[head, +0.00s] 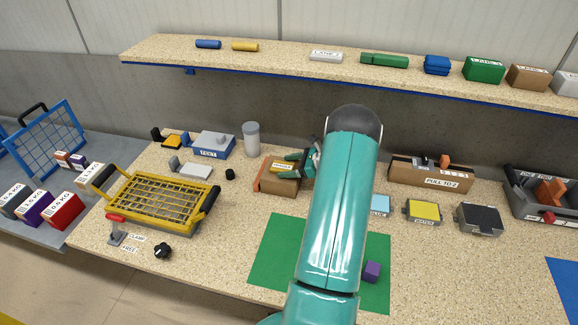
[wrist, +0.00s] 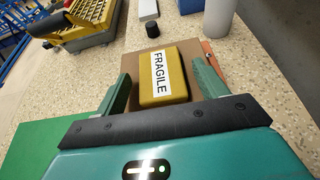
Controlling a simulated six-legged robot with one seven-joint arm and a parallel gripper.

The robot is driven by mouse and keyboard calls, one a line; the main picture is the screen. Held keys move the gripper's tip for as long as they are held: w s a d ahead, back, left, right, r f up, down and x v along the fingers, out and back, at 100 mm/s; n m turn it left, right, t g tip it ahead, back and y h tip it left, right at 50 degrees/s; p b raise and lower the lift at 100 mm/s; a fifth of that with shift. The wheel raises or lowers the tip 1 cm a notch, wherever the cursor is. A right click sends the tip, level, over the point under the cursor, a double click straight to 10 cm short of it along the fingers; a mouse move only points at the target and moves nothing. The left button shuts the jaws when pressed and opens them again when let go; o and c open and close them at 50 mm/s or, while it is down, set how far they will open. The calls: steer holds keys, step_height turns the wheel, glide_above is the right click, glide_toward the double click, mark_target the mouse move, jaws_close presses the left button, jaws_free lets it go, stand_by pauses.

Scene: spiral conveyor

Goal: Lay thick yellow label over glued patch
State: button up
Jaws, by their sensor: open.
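The thick yellow label (head: 282,166) is a yellow block with a white FRAGILE strip. It lies flat on top of a brown box (head: 279,187) left of my arm. In the wrist view the label (wrist: 163,88) sits between the two green fingers of my gripper (wrist: 161,72), with a visible gap at the left finger. My gripper (head: 291,163) is open around the label, just over the box top. I cannot tell whether the right finger touches it. No glued patch shows; whether one is under the label is hidden.
A light blue pad marked GLUE (head: 380,204) is partly behind my arm. A green mat (head: 275,254) with a purple cube (head: 372,271) lies in front. A grey-white cylinder (head: 251,139) stands behind the box. A yellow mesh basket (head: 160,198) is left. The shelf (head: 290,57) hangs above.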

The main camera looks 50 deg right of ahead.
steer(key=shift+r, duration=0.15)
steer(key=v, duration=1.2)
steer(key=w+a+r+n+g, duration=0.35)
steer(key=a+r+n, duration=0.2)
steer(key=a, duration=0.45)
steer(key=w+a+r+n+g, duration=0.2)
steer(key=w+a+r+n, duration=0.3)
steer(key=a, duration=0.5)
steer(key=w+a+r+n+g, duration=0.2)
steer(key=a+r+n+g, duration=0.15)
steer(key=a+r, duration=0.5)
steer(key=s+a+r+n+h, duration=0.1)
steer(key=s+a+n, duration=0.3)
steer(key=a, duration=0.4)
steer(key=s+a+r+n+t+h, duration=0.1)
steer(key=s+a+r+n+h, duration=0.1)
steer(key=s+a+n, duration=0.3)
steer(key=s+a+r+n+t+h, duration=0.1)
steer(key=s+a+r+n+h, duration=0.1)
steer(key=s+a+n, duration=0.3)
steer(key=a+n, duration=0.3)
steer(key=a, duration=0.3)
steer(key=shift+s+a+r, duration=0.15)
steer(key=shift+a+r, duration=0.05)
steer(key=shift+a, duration=0.1)
